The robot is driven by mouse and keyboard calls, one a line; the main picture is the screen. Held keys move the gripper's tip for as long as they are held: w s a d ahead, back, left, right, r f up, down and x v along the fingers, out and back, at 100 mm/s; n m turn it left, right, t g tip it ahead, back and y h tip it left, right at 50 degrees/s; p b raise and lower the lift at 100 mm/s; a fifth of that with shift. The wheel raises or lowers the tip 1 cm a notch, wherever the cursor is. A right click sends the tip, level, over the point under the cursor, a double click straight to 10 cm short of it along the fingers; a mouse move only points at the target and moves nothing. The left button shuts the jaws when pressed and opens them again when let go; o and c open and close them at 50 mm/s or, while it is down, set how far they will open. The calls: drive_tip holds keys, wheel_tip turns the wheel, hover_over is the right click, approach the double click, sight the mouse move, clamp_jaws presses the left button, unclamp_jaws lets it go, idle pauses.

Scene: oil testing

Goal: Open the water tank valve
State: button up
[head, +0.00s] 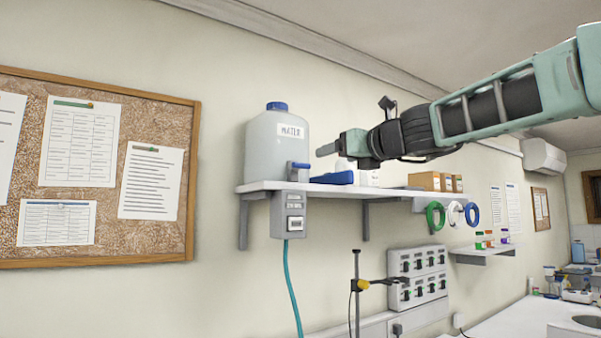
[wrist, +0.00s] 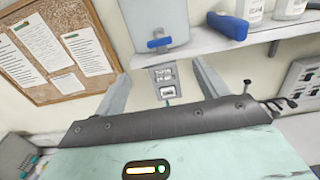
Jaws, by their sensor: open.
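The water tank (head: 276,145) is a translucent white jug with a blue cap and a "WATER" label, standing on the wall shelf. Its valve has a blue handle (head: 298,166) at the tank's lower front; the handle also shows in the wrist view (wrist: 158,43), lying crosswise at the tank's base. My gripper (head: 340,150) reaches in from the right, to the right of the valve and slightly above it in the head view. In the wrist view its two grey fingers (wrist: 163,85) are spread apart and empty, with the handle beyond them, between their lines. No contact with the handle shows.
A grey box (head: 290,215) with a teal hose hangs below the valve. A blue object (head: 333,178) lies on the shelf (head: 385,191) close right of the valve, with white bottles (wrist: 290,9) beside it. A corkboard (head: 150,110) hangs at left.

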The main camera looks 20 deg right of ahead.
sight(303, 165)
drive_tip(key=p+x, duration=0.5)
drive_tip(key=x, duration=1.1)
drive_tip(key=shift+w+f, duration=0.1)
drive_tip(key=shift+f, duration=0.05)
drive_tip(key=c, duration=1)
